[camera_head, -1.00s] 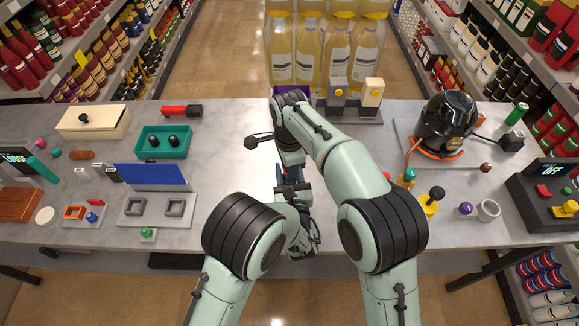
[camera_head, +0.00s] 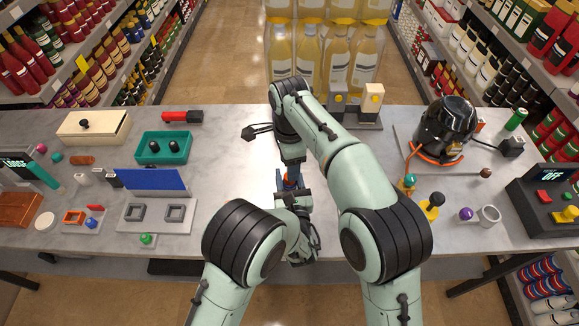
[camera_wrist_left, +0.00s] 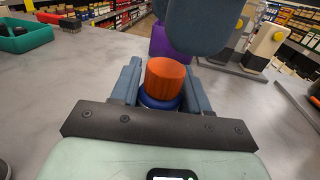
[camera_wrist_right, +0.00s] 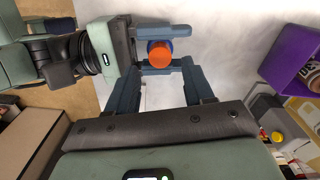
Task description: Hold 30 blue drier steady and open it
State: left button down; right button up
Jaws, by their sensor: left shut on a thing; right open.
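The blue drier (camera_wrist_left: 160,103) stands upright with an orange cap (camera_wrist_left: 165,78) on top. It also shows from above in the right wrist view (camera_wrist_right: 150,45), with its orange cap (camera_wrist_right: 159,54). My left gripper (camera_wrist_left: 160,88) is shut around the blue body, one finger on each side, below the cap. My right gripper (camera_wrist_right: 160,74) is open and empty, with its fingers spread just short of the cap. A blue-grey part of it (camera_wrist_left: 198,25) shows above the drier in the left wrist view. In the head view my arms hide most of the drier.
A purple bin (camera_wrist_right: 293,62) stands near my right gripper. Two blocks with yellow buttons (camera_head: 375,98) stand at the back. A black dome device (camera_head: 446,125) is at the right. A teal tray (camera_head: 164,147) and a blue panel (camera_head: 153,179) are at the left.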

jog(key=shift+r+m, duration=0.5)
jog(key=shift+m, duration=0.2)
notch_tip(320, 180, up, 2)
jog(key=shift+r+m, duration=0.1)
jog(key=shift+m, duration=0.8)
jog(key=shift+f, duration=3.95)
jog(key=shift+c, duration=0.3)
grip_shut()
jog(key=shift+n, duration=1.6)
